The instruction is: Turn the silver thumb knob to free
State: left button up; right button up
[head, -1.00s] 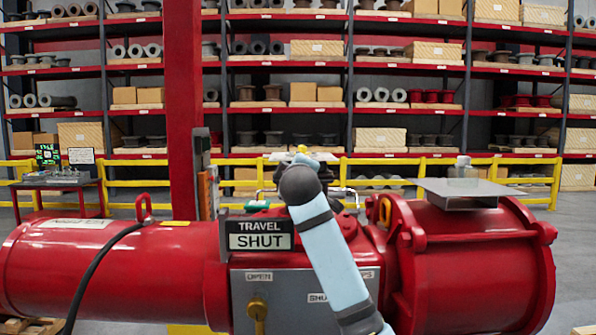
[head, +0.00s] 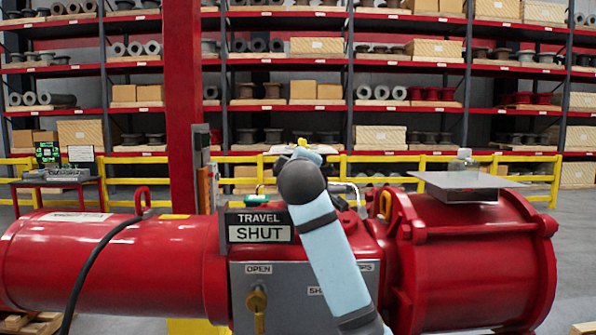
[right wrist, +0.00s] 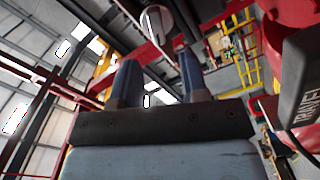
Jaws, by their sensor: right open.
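The red valve actuator (head: 120,260) spans the head view, with a black sign (head: 258,228) reading TRAVEL SHUT on it. My right arm crosses its middle and hides part of the top and the front panel. My right gripper (right wrist: 158,58) shows in the right wrist view, its two blue-grey fingers apart with nothing clearly between them. A round, silvery thing (right wrist: 157,22) shows beyond the fingertips; I cannot tell whether it is the thumb knob. The knob is not clearly visible in the head view. My left gripper is not in view.
The grey front panel (head: 240,318) bears an OPEN label and a yellow key-like handle (head: 257,298). A flat grey plate (head: 435,181) carrying a clear bottle (head: 462,160) sits above the right cylinder. A black cable (head: 90,270) hangs at left. A yellow railing (head: 535,158) runs behind.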

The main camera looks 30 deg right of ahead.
jog(key=b+v, duration=0.2)
jog(key=v, duration=0.7)
jog(key=shift+s+a, duration=0.15)
